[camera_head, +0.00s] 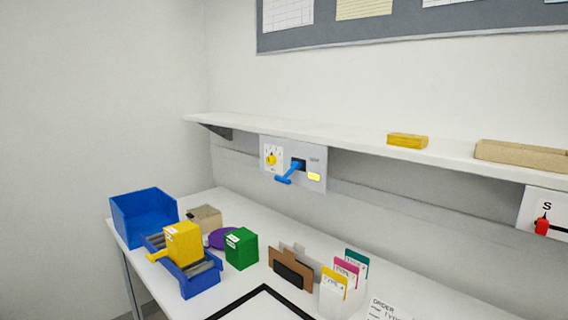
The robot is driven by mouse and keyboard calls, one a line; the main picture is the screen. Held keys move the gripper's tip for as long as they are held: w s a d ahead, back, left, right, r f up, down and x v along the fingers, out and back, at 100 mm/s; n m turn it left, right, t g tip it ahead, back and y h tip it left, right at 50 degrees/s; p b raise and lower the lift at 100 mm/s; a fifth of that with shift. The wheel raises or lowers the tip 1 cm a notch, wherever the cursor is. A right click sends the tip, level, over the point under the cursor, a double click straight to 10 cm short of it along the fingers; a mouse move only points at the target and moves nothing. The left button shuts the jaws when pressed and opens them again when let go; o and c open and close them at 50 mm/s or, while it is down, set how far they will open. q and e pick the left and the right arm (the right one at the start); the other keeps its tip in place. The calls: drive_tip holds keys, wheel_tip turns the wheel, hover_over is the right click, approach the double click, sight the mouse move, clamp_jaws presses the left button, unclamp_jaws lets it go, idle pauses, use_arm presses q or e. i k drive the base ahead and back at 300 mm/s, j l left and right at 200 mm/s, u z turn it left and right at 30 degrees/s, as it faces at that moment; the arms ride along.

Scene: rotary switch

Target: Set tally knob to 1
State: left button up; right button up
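A yellow rotary knob (271,160) sits on a white dial plate with small marks, on a grey panel (313,161) under the shelf. The marks are too small to read, so its setting cannot be told. A red knob (542,226) sits on another white panel (530,208) at the right edge, with a letter S above it. No label naming either one as the tally knob is readable. Neither of my grippers is in view.
A blue lever (288,173) sticks out beside the yellow knob. The shelf (330,136) overhangs both panels. On the table are a blue bin (140,218), a yellow box (183,243), a green box (241,248) and card holders (332,292). Space before the yellow knob looks clear.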

sight(271, 159)
drive_tip(key=i+j+z, duration=0.15)
drive_tip(key=j, duration=0.2)
drive_tip(key=i+j+z, duration=0.1)
drive_tip(key=j, duration=0.3)
drive_tip(key=i+j+z, duration=0.15)
drive_tip(key=j, duration=0.25)
drive_tip(key=i+j+z, duration=0.15)
drive_tip(key=j, duration=0.25)
